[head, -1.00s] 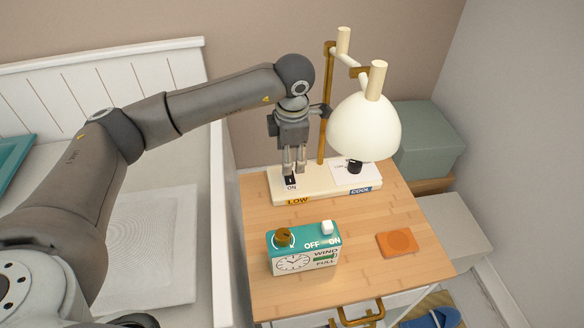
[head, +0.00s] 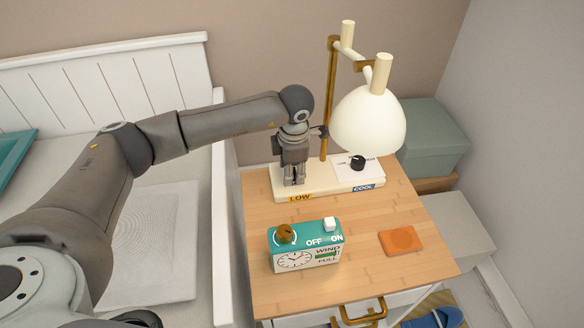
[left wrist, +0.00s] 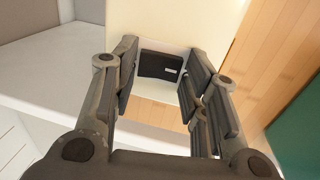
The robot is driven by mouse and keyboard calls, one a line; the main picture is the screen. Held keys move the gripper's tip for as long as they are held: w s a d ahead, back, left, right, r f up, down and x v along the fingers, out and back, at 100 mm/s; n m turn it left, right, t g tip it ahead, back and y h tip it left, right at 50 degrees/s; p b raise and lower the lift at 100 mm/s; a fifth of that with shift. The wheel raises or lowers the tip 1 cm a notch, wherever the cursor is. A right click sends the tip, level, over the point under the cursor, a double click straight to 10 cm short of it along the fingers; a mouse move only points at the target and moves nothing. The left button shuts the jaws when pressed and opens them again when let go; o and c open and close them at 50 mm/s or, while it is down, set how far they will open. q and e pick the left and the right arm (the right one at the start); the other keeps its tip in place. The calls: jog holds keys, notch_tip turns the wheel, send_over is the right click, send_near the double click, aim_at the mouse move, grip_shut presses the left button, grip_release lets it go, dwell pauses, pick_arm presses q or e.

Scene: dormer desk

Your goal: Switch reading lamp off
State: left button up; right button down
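The reading lamp has a cream shade (head: 368,122) on a brass stem and a long cream base (head: 327,181) standing on the wooden nightstand. A black dial (head: 357,162) sits on the right part of the base, on a white panel. My left gripper (head: 294,183) points down over the left end of the base and hides the switch there in the head view. In the left wrist view the black rocker switch (left wrist: 160,66) shows ahead, between the spread fingers (left wrist: 163,85), which look open and empty. Contact with the base cannot be told. My right gripper is out of view.
A teal clock box (head: 305,246) with a brown knob and white button stands in front of the lamp on the nightstand (head: 365,285). An orange coaster (head: 400,241) lies to its right. The white bed (head: 222,215) is close on the left.

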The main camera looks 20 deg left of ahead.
pick_arm(q)
jog(key=c, duration=0.5)
jog(key=shift+w+a+g+h, duration=0.15)
jog(key=shift+g+h, duration=0.15)
jog(key=shift+g, duration=0.3)
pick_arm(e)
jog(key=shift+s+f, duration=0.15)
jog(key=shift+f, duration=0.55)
pick_arm(q)
jog(key=o, duration=0.9)
jog(key=shift+o, duration=0.6)
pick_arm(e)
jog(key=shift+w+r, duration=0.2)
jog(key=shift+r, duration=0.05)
